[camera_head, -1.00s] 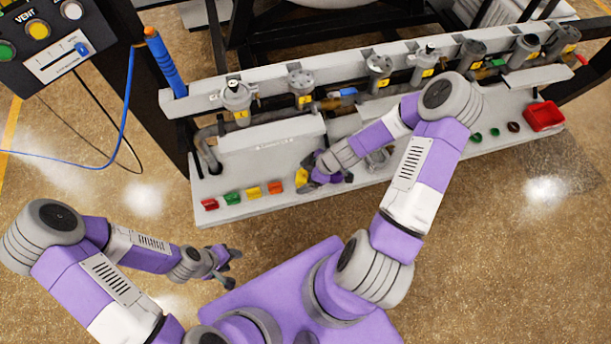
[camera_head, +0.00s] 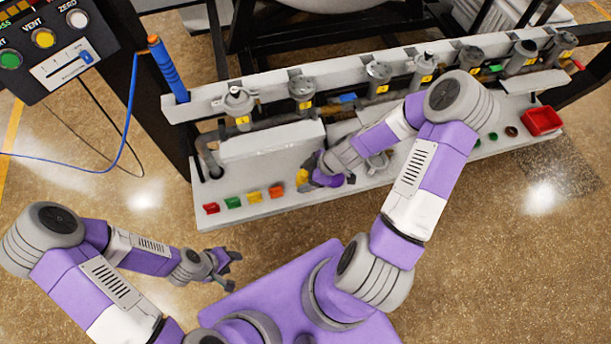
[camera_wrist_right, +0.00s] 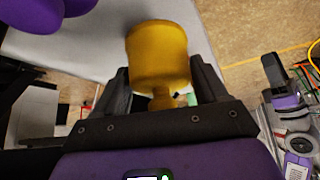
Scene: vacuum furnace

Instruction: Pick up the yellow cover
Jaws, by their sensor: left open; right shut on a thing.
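The yellow cover (camera_wrist_right: 158,55) is a rounded, cup-like piece with a narrower stem. It sits between the fingers of my right gripper (camera_wrist_right: 160,95), which is shut on it. In the head view the yellow cover (camera_head: 302,176) shows at the tip of my right gripper (camera_head: 312,178), near the front of the white bench (camera_head: 375,190). Whether it touches the bench I cannot tell. My left gripper (camera_head: 231,268) is open and empty over the floor, left of my purple base and in front of the bench.
Red, green, yellow and orange blocks (camera_head: 254,196) lie along the bench's front left edge. A red bin (camera_head: 541,121) stands at the right end. Valves with yellow tags (camera_head: 302,88) line the rail behind. A control panel (camera_head: 45,45) with a blue cable is at upper left.

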